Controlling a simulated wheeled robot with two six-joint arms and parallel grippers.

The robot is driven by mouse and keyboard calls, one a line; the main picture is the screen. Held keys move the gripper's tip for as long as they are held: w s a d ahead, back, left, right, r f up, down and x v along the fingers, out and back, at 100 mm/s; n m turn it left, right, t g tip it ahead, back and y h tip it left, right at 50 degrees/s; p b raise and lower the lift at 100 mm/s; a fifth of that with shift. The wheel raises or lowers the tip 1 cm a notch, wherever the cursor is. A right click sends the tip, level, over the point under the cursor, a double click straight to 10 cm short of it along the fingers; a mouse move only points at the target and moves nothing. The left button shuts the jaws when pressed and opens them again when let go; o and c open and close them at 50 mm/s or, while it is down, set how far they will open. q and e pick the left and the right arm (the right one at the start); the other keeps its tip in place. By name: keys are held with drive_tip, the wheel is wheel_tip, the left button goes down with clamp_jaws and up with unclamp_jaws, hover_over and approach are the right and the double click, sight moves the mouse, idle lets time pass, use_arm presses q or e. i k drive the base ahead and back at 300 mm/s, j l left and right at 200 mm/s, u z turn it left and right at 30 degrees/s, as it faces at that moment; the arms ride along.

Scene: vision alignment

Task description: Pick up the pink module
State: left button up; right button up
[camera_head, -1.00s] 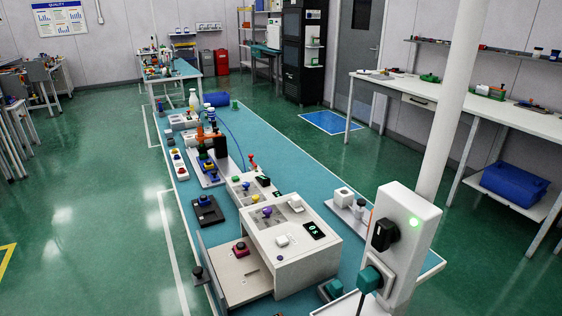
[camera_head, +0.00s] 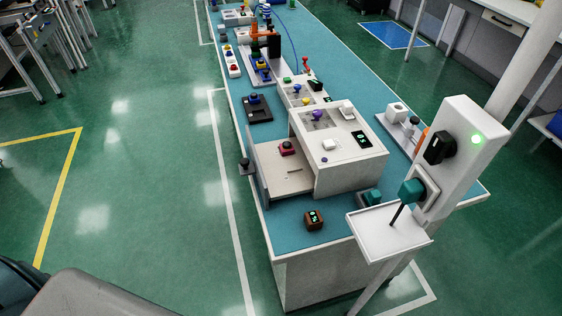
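The pink module (camera_head: 287,147) is a small pinkish-red block with a darker top. It sits on the beige floor of the open-fronted part of a white box-shaped station (camera_head: 340,150), toward its left side. Nothing covers it in the head view. Neither of my grippers shows, so nothing of mine is seen near the module.
The station stands on a long teal-topped table (camera_head: 285,212). A small brown block with a lit display (camera_head: 314,219) lies near the front edge. A white post box with a green light (camera_head: 465,150) and a small tray (camera_head: 385,240) stand at the right. Green floor left of the table is clear.

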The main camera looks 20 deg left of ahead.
sight(286, 149)
drive_tip(key=i+j+z, duration=0.1)
drive_tip(key=j+z, duration=0.15)
drive_tip(key=z, duration=0.2)
drive_tip(key=j+z, duration=0.25)
drive_tip(key=z, duration=0.2)
drive_tip(key=j+z, duration=0.25)
drive_tip(key=z, duration=0.2)
